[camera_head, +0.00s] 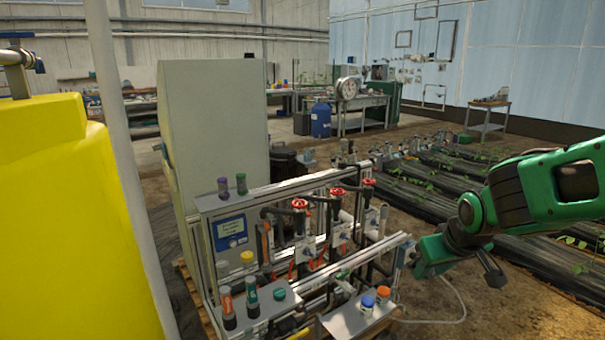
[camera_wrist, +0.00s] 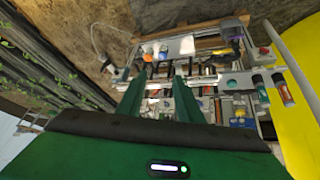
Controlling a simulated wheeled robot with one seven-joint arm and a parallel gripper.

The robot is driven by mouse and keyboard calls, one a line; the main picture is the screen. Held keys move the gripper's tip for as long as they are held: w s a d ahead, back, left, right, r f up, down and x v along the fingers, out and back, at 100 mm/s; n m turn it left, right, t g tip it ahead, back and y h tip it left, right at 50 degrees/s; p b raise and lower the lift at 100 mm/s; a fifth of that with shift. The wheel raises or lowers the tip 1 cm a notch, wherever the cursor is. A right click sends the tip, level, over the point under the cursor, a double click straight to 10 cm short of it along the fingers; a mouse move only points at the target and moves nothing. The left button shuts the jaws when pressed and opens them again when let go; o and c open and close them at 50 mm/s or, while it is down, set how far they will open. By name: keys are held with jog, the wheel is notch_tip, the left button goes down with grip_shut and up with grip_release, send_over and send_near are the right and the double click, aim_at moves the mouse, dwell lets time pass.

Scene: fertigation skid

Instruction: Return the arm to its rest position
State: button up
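My green arm comes in from the right in the head view, and my gripper (camera_head: 420,262) hangs just right of the fertigation skid's front rail (camera_head: 375,255). In the wrist view, the two green fingers of my gripper (camera_wrist: 158,80) stand apart with no object seen held between them. The skid's pipes and rails show beyond the fingers. The fingertips are small and partly unclear in the head view.
The skid carries red valve handwheels (camera_head: 299,204), a shelf with blue and orange caps (camera_head: 368,301), and bottles (camera_head: 227,308) at its front. A yellow tank (camera_head: 70,220) and a post (camera_head: 125,160) stand left. Planted beds (camera_head: 450,170) lie behind my arm.

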jog(key=s+d+m+g, duration=0.2)
jog(key=s+d, duration=0.2)
jog(key=s, duration=0.5)
jog(key=s+d+m+g, duration=0.2)
jog(key=s+d+m, duration=0.1)
jog(key=s, duration=0.5)
jog(key=s+d+m+g, duration=0.2)
jog(key=s+d, duration=0.3)
jog(key=s, duration=0.4)
jog(key=shift+s+r+m, duration=0.2)
jog(key=shift+s+m, duration=0.1)
jog(key=shift+m, duration=0.3)
jog(key=shift+w+f, duration=0.25)
jog(key=shift+w, duration=0.4)
jog(key=shift+c, duration=0.6)
jog(key=shift+s, duration=0.1)
